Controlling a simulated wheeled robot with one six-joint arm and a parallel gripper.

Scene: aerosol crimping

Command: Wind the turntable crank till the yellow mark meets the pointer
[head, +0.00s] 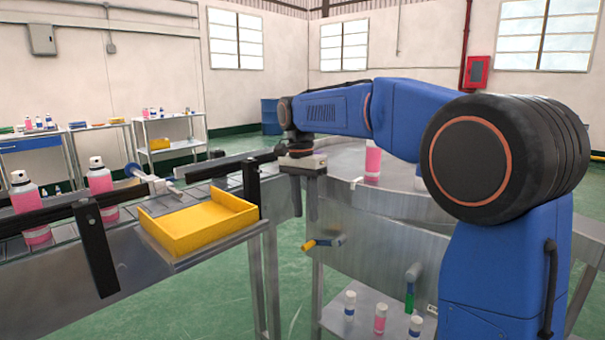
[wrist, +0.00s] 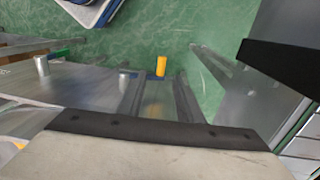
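The crank is a blue arm with a yellow handle (head: 309,245) on the front side of the metal turntable housing (head: 365,255). My gripper (head: 305,208) points down above the crank, its two grey fingers apart and empty. In the wrist view the yellow handle (wrist: 161,65) shows between and beyond the fingers of my gripper (wrist: 160,92), not touched as far as I can see. I cannot make out the yellow mark or the pointer; my arm hides part of the turntable top.
A yellow tray (head: 200,225) stands on a shelf by the conveyor (head: 130,250) at left, with pink cans (head: 101,187) on it. A green-handled lever (head: 411,285) hangs right of the crank. Small bottles (head: 380,318) stand on the lower shelf. Floor between conveyor and housing is clear.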

